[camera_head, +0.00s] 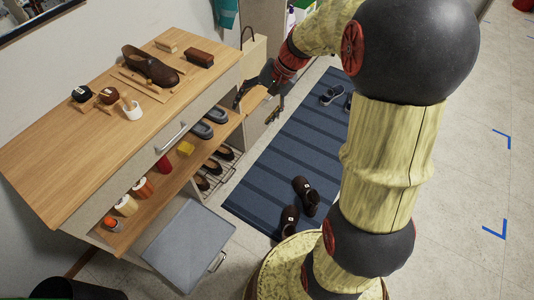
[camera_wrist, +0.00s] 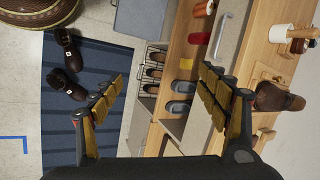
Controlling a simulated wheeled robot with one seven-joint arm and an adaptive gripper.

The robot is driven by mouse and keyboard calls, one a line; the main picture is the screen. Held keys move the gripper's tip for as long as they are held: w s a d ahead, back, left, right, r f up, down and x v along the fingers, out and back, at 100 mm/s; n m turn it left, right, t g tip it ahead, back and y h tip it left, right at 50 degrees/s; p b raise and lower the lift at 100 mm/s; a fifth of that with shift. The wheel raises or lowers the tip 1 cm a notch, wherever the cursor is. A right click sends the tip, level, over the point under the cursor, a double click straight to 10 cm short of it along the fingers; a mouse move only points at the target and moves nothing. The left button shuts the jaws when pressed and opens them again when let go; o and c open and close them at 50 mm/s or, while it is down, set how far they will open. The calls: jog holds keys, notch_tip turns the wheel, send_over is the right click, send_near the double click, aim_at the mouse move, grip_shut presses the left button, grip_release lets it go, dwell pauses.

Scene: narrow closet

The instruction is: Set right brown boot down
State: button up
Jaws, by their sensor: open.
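Two dark brown boots rest on the blue striped rug near my base: one (camera_head: 305,195) further back, the other (camera_head: 289,219) nearer my base. Both also show at the upper left of the wrist view, one (camera_wrist: 70,48) above the other (camera_wrist: 66,83). I cannot tell which is the right one. My gripper (camera_head: 260,95) is open, beside the far end of the wooden bench; in the wrist view its fingers (camera_wrist: 160,76) stand wide apart with nothing between them. The boots are well away from it and apart from it.
The bench (camera_head: 75,160) carries a brown shoe (camera_head: 150,66), brushes and tins. Its open shelf holds grey slippers (camera_head: 208,123) and small jars; a wire rack below holds dark shoes. Sneakers (camera_head: 332,94) lie at the rug's far end. The rug's middle (camera_head: 300,135) is clear.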

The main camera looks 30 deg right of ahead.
jog(key=s+a+r+n+t+h, duration=0.1)
jog(key=s+a+r+n, duration=0.2)
jog(key=s, duration=0.4)
jog(key=s+a+r+n+t+h, duration=0.1)
jog(key=s+a+r+n+h, duration=0.1)
jog(key=s, duration=0.6)
jog(key=s+a+r+n+h, duration=0.2)
jog(key=s+r, duration=0.3)
jog(key=s, duration=0.3)
jog(key=shift+a+r+n+t, duration=0.3)
jog(key=shift+a+n+t, duration=0.1)
jog(key=shift+a+n, duration=0.5)
